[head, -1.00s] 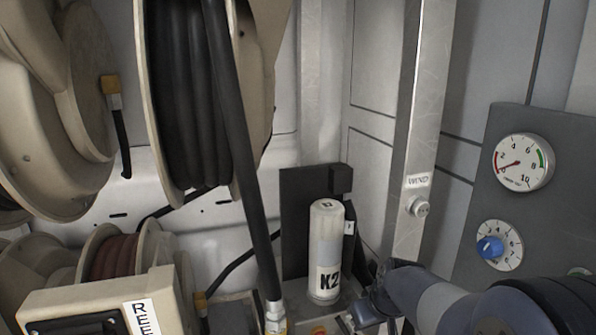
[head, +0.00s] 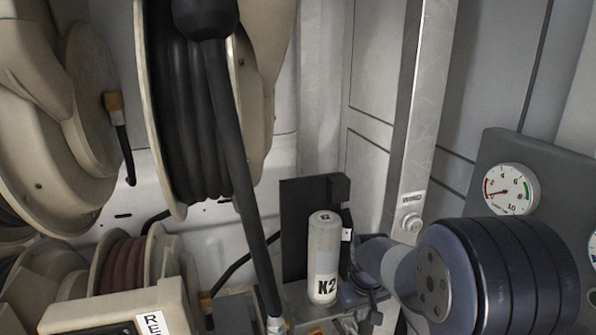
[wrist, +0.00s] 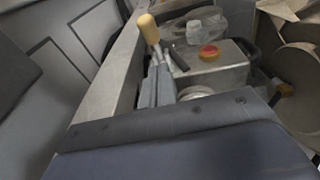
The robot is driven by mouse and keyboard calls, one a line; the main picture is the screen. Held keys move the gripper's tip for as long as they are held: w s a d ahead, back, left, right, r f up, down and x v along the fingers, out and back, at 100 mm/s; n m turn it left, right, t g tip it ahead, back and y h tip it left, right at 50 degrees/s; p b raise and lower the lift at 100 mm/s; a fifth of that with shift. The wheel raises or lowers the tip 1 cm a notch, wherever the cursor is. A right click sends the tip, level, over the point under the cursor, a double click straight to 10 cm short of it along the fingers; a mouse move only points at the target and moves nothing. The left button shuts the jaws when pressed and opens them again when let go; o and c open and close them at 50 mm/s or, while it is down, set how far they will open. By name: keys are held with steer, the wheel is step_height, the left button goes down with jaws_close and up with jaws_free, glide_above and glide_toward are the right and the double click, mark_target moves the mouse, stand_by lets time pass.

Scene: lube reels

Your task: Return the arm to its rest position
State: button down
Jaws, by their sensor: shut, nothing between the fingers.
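In the head view my arm fills the lower right: a large dark blue-grey joint with a round metal end face stands in front of the pillar, and a paler link runs behind it to the left.
Hose reels (head: 180,205) stand at left, with a black hose (head: 240,170) hanging down. A white K2 bottle (head: 323,260) stands left of the metal pillar (head: 415,120). A gauge panel (head: 500,150) is at right. The wrist view shows a yellow-handled lever (wrist: 148,30) and a red button (wrist: 208,52).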

steer(key=shift+s+r, duration=0.2)
steer(key=shift+r, duration=1.15)
steer(key=f, duration=0.2)
steer(key=f+b, duration=0.1)
steer(key=f, duration=0.3)
steer(key=shift+w+d+f+b, duration=0.15)
steer(key=shift+w+f+b, duration=0.2)
steer(key=shift+f, duration=0.05)
steer(key=s+d+r+t+y+b, duration=0.2)
steer(key=s+r+t+b, duration=0.6)
steer(key=b, duration=0.6)
steer(key=w+f+g+b, duration=0.1)
steer(key=w+f+b, duration=0.2)
steer(key=f, duration=0.6)
steer(key=w+g+p, duration=0.1)
steer(key=g+p, duration=0.1)
steer(key=p, duration=0.4)
steer(key=w+a+r+g+h+p, duration=0.1)
steer(key=w+g+p, duration=0.1)
steer(key=p, duration=0.4)
steer(key=w+a+r+g+h+p, duration=0.1)
steer(key=w+g+p, duration=0.1)
steer(key=p, duration=0.5)
steer(key=shift+r+g, duration=0.1)
steer(key=shift+g, duration=0.4)
